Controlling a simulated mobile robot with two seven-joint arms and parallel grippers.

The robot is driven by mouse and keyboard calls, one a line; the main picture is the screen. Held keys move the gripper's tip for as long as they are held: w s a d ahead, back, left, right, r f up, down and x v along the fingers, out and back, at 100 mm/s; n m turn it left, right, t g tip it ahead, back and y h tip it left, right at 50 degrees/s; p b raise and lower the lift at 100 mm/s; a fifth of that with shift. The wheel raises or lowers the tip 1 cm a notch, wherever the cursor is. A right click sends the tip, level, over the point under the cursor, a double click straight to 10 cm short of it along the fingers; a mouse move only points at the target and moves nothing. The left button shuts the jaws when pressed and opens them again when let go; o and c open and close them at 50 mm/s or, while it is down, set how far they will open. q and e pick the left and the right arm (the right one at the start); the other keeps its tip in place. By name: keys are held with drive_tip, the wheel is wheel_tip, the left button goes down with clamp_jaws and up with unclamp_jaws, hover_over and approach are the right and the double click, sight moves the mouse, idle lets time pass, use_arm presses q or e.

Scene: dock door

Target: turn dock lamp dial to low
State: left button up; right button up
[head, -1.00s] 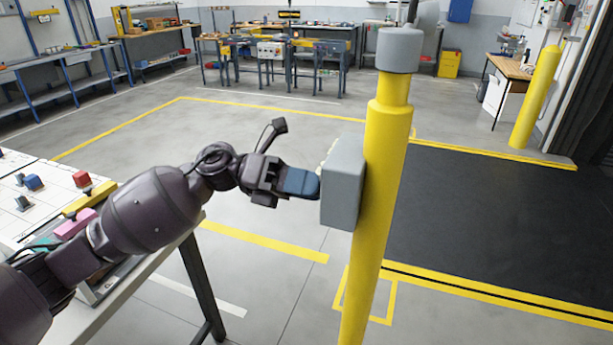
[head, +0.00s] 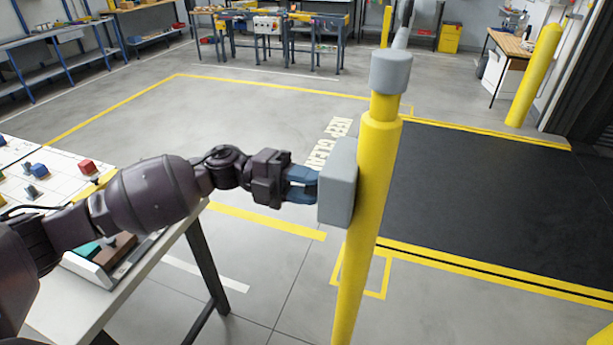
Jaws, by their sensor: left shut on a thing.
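A grey box (head: 338,193) is fixed to the left side of a yellow post (head: 372,190) with a grey cap. My left gripper (head: 314,186) reaches in from the left, its two blue fingers against the box's left face. The fingers stand one above the other with a narrow gap between them. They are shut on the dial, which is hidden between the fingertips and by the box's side. The dial's markings and setting cannot be seen. My right gripper is not in view.
A white-topped table (head: 150,277) with small coloured blocks and a tray stands at the left, under my left arm. A dark floor mat (head: 470,210) lies right of the post. Workbenches (head: 270,38) stand at the back. Open floor with yellow lines lies between.

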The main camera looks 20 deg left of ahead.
use_arm(q)
drive_tip(key=shift+n, duration=1.1)
drive_tip(key=shift+p, duration=0.3)
drive_tip(key=o, duration=0.9)
drive_tip(key=a+b, duration=0.1)
drive_tip(key=a, duration=0.4)
drive_tip(key=a+b, duration=0.1)
drive_tip(key=a, duration=0.5)
drive_tip(key=shift+w+b, duration=0.2)
drive_tip(key=shift+b, duration=0.2)
drive_tip(key=shift+d, duration=0.1)
